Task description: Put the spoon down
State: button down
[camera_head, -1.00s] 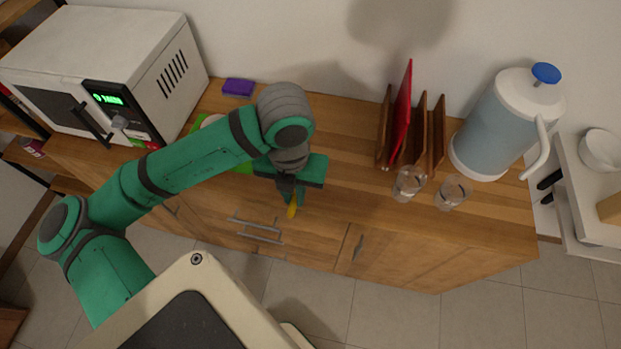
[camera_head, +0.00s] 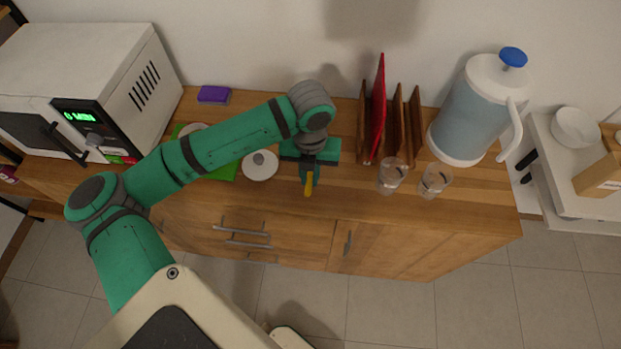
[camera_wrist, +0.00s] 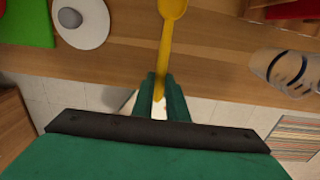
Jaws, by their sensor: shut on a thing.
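A yellow spoon (camera_wrist: 169,40) is held between the two green fingers of my gripper (camera_wrist: 160,85) in the wrist view. Its bowl points away from the gripper, toward the top of that picture, over the wooden counter (camera_wrist: 215,50). In the head view my gripper (camera_head: 309,180) is near the counter's front edge, with a short yellow part of the spoon (camera_head: 308,190) showing at the fingertips. I cannot tell the gap between spoon and counter.
A white round lid (camera_head: 260,165) and a green board (camera_head: 222,172) lie left of the gripper. To the right are two clear glasses (camera_head: 392,176), a wooden rack (camera_head: 415,125) with a red board (camera_head: 379,110), and a large dispenser (camera_head: 470,115). A microwave (camera_head: 130,75) stands at the left.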

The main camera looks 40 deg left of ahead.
jog(key=shift+w+a+f, duration=0.25)
jog(key=shift+w+f, duration=0.2)
jog(key=shift+f, duration=0.15)
jog(key=shift+w+a+f, duration=0.2)
jog(key=shift+w+f, duration=0.2)
jog(key=shift+f, duration=0.15)
jog(key=shift+w+a+f, duration=0.1)
jog(key=shift+w+f, duration=0.05)
jog(key=shift+f, duration=1.55)
jog(key=shift+f, duration=0.15)
jog(key=c, duration=1.7)
grip_release()
jog(key=shift+c, duration=0.2)
notch_tip(320, 180, up, 12)
jog(key=shift+r, duration=0.15)
